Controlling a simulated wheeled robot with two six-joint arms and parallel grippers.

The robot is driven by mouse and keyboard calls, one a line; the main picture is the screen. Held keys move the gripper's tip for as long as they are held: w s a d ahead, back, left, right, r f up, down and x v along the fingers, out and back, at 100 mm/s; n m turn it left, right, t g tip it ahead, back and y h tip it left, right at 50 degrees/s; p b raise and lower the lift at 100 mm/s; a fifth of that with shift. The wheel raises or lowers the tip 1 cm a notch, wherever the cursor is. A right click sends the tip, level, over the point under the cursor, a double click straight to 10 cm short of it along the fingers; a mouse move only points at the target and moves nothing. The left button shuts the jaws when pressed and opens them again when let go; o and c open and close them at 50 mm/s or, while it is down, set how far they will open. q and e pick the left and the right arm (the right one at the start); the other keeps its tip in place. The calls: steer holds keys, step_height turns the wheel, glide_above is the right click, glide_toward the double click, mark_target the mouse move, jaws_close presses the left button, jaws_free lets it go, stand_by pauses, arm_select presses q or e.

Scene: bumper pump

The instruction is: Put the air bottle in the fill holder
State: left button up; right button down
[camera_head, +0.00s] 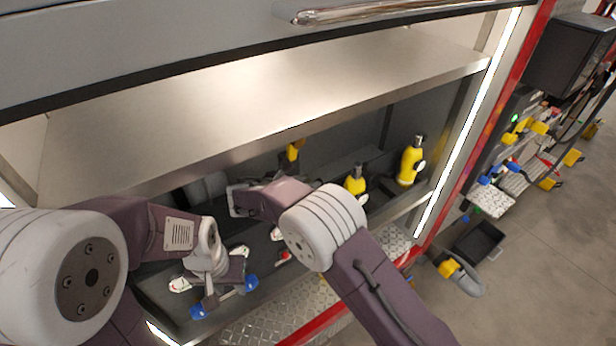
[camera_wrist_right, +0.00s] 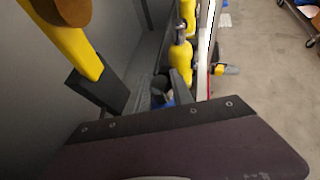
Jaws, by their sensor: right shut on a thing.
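Several yellow air bottles are in the open compartment. One (camera_head: 411,165) stands at the right end, with another (camera_head: 355,181) left of it. In the right wrist view a yellow bottle (camera_wrist_right: 180,62) stands beyond my gripper, and a close yellow bottle (camera_wrist_right: 72,42) leans across the upper left. My right gripper (camera_wrist_right: 150,92) is shut on what looks like this close bottle; the grip itself is not clear. In the head view my right arm hides its fingers. My left gripper (camera_head: 225,298) is open and empty, blue tips apart, low at the front. I cannot pick out the fill holder.
A steel shelf (camera_head: 250,85) roofs the compartment closely above my arms. A lit frame post (camera_head: 468,125) bounds it on the right. A tread-plate ledge (camera_head: 262,328) runs along the front. Open floor (camera_head: 560,260) lies to the right.

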steer(key=shift+f, duration=0.2)
steer(key=shift+f+b, duration=0.25)
steer(key=shift+b, duration=0.1)
steer(key=c, duration=1.1)
jaws_free()
steer(key=shift+s+f, duration=0.1)
steer(key=shift+s, duration=0.1)
